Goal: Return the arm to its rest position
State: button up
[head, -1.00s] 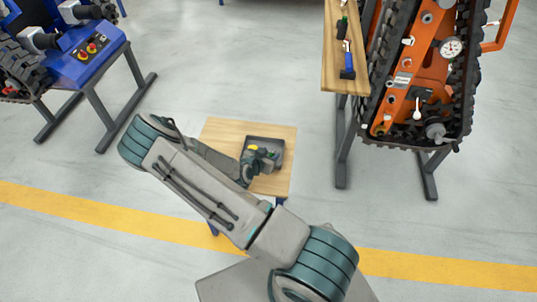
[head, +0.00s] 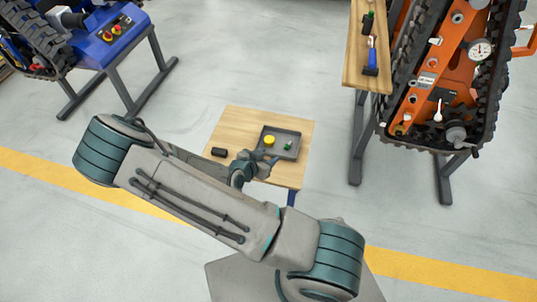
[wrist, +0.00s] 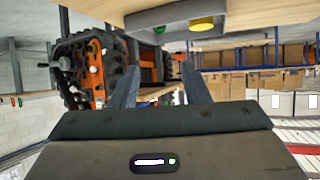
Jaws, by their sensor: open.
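My arm stretches across the head view from the lower right to the left, then folds back toward a small wooden table (head: 235,122). My gripper (head: 273,161) is at the table's front right, by the near edge of a grey tray (head: 291,133). In the wrist view my gripper (wrist: 165,88) shows two fingers spread apart with nothing between them. The tray holds a yellow round piece (head: 269,141) and a small green piece (head: 289,146). The yellow piece (wrist: 202,24) also shows at the top of the wrist view.
A black block (head: 218,152) lies on the table left of the tray. An orange tracked carrier (head: 450,75) on a stand and a wooden shelf with tools (head: 356,60) are at right. A blue carrier (head: 105,40) stands upper left.

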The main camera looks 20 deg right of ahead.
dwell(0.6)
jog(key=s+d+r+m+g+y, duration=0.15)
jog(key=r+m, duration=0.35)
jog(key=m, duration=0.5)
jog(key=s+r+m+g, duration=0.2)
jog(key=r+m, duration=0.3)
jog(key=m, duration=0.6)
jog(key=s+d+r+m+g, duration=0.15)
jog(key=r+m, duration=0.35)
jog(key=m, duration=0.5)
jog(key=s+a+r+m+y, duration=0.3)
jog(key=s+r+m, duration=0.3)
jog(key=m, duration=0.9)
jog(key=s+a+r+m+y, duration=0.3)
jog(key=s+r+m+y, duration=0.2)
jog(key=r+m, duration=0.4)
jog(key=s+m, duration=0.1)
jog(key=m, duration=0.4)
jog(key=shift+r+m+t, duration=0.4)
jog(key=shift+s, duration=0.1)
